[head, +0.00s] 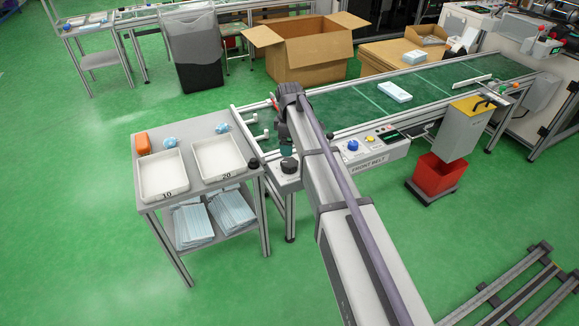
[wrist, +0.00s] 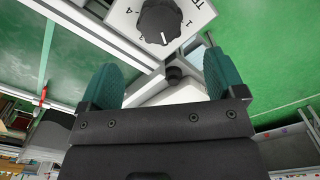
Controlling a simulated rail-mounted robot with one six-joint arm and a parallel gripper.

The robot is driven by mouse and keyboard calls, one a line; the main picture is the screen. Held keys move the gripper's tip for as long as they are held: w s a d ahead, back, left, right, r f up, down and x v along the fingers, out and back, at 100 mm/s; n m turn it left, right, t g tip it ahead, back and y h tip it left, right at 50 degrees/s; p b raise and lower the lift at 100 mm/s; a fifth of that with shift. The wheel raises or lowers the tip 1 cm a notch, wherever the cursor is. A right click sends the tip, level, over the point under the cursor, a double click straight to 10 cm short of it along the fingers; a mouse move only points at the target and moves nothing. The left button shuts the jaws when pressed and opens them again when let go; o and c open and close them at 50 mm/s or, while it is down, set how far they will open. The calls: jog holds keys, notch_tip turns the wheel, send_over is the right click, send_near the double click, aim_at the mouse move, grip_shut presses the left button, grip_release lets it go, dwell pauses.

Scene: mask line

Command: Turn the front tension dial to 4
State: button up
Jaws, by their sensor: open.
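The tension dial, a black knob, sits on a light grey panel. In the head view the dial (head: 289,165) is just below my gripper (head: 286,143), beside the belt's near left end. In the wrist view the dial (wrist: 160,20) is at the top, partly cut off, with its white mark pointing down in the picture. My gripper (wrist: 162,80) is open, with teal fingers spread wide. The dial lies beyond the fingertips, apart from them.
A smaller black knob (wrist: 174,75) shows between the fingers; it also shows by the grey table's corner (head: 254,163). The table holds two white trays (head: 162,192). The front belt panel (head: 366,158) stands right of my arm. A red bin (head: 437,174) is farther right.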

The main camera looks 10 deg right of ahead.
aim_at(289, 162)
notch_tip(289, 162, down, 10)
jog(key=b, duration=0.9)
jog(key=shift+f, duration=0.1)
jog(key=shift+r, duration=0.2)
jog(key=c, duration=0.9)
